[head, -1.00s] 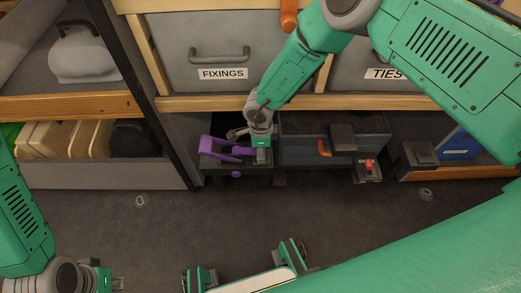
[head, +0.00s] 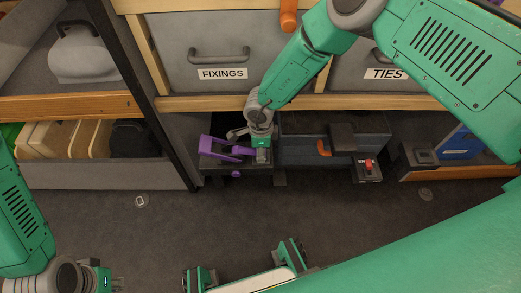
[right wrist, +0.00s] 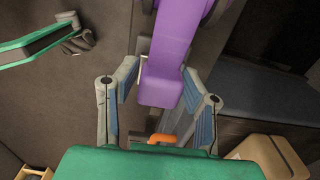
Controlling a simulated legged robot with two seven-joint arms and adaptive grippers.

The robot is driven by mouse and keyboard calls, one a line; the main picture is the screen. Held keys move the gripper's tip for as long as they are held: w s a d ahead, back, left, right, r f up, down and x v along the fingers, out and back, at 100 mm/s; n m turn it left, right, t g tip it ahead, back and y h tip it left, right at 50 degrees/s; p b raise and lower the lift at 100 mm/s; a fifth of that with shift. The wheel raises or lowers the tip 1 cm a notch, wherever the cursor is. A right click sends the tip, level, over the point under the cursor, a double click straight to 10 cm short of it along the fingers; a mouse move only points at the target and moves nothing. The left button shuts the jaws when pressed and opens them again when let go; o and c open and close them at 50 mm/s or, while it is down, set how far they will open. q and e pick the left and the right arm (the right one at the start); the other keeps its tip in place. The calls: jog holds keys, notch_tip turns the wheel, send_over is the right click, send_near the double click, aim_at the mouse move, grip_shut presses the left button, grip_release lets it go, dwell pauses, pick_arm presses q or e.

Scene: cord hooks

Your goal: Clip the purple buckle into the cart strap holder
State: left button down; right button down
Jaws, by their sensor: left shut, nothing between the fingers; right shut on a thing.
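The purple buckle (head: 217,148) is at the low dark unit under the FIXINGS drawer in the head view. My right gripper (head: 262,155) reaches down to its right end. In the right wrist view the purple piece (right wrist: 165,88) stands between the two fingers, and the right gripper (right wrist: 161,78) is shut on it. A small purple knob (head: 236,174) shows below the buckle. I cannot tell for certain which part is the cart strap holder, or whether the buckle touches it. My left gripper (head: 112,282) is low at the left, partly cut off by the frame, shut and empty.
A dark bin (head: 300,155) with an orange handle (head: 324,148) stands right of the right gripper. A grey block with a red part (head: 368,167) is further right. The wooden shelf edge (head: 350,103) runs above. The carpet (head: 150,235) is mostly clear.

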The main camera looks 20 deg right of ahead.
jog(key=shift+f+b, duration=0.4)
jog(key=shift+f, duration=0.1)
jog(key=c, duration=0.9)
grip_release()
notch_tip(320, 180, up, 7)
jog(key=shift+r, duration=0.2)
